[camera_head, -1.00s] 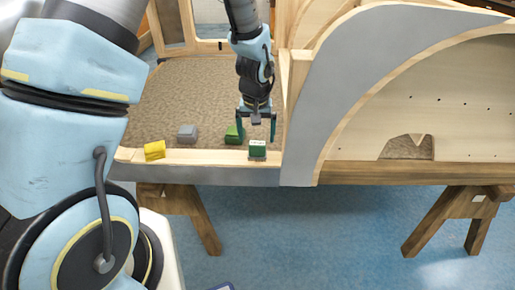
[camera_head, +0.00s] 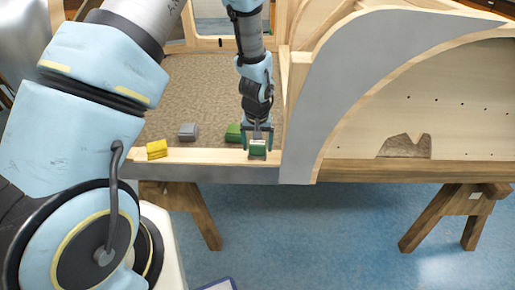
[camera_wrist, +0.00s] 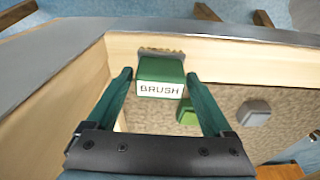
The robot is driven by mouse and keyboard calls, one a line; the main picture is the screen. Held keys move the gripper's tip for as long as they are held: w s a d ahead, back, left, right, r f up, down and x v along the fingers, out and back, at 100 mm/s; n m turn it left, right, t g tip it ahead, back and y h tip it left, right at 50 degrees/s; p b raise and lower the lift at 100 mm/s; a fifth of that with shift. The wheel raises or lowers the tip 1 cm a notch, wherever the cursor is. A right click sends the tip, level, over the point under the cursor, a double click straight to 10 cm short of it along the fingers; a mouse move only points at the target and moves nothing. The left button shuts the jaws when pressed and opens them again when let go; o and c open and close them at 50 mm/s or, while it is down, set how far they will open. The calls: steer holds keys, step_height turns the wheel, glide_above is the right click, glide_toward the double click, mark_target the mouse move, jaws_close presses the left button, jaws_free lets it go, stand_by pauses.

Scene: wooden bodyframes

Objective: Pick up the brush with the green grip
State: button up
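The brush with the green grip (camera_head: 257,149) stands on the wooden ledge at the front of the frame. In the wrist view the green brush (camera_wrist: 160,78) shows a white label reading "BRUSH" and bristles at its far side. My gripper (camera_head: 257,146) is lowered over it. In the wrist view my gripper (camera_wrist: 160,76) is open, with one finger on each side of the brush. Small gaps seem to show between the fingers and the brush; contact cannot be told.
A second green block (camera_head: 234,132) and a grey block (camera_head: 188,131) lie on the brown carpeted floor behind the ledge. A yellow block (camera_head: 157,149) sits on the ledge at the left. The grey curved side panel (camera_head: 310,120) rises close to the right of my gripper.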

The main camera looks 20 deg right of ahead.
mark_target(258, 142)
steer(key=c, duration=1.1)
steer(key=shift+c, duration=0.2)
steer(key=shift+r, duration=0.1)
step_height(258, 142, up, 10)
steer(key=b, duration=0.2)
steer(key=shift+b, duration=0.3)
